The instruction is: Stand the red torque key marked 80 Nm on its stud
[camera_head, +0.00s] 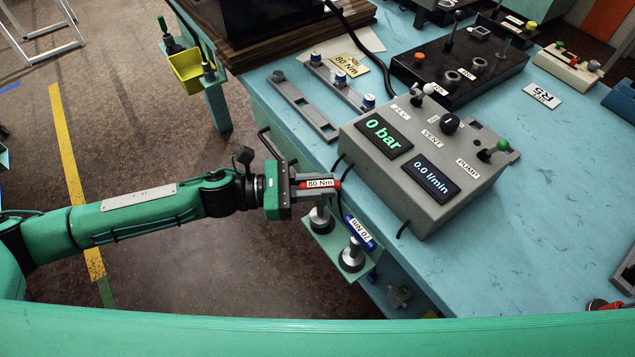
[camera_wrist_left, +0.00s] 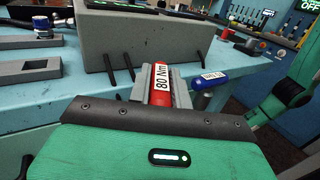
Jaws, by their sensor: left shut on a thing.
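The red torque key (camera_head: 335,185), labelled 80 Nm, is held in my left gripper (camera_head: 308,184), whose jaws are shut on it. It lies roughly level, beside the table's edge. In the left wrist view the red key (camera_wrist_left: 161,92) shows between the grey fingers (camera_wrist_left: 150,82). Just below it, on a small green shelf (camera_head: 318,245), is a bare grey stud (camera_head: 321,218), partly hidden by the key and gripper. A blue key (camera_head: 359,233), labelled 70 Nm, sits on the neighbouring stud (camera_head: 352,256); the blue key (camera_wrist_left: 208,80) also shows in the left wrist view. My right gripper is out of view.
Grey slotted rails (camera_head: 303,105) lie on the blue table behind. A yellow bin (camera_head: 186,70) hangs at the upper left.

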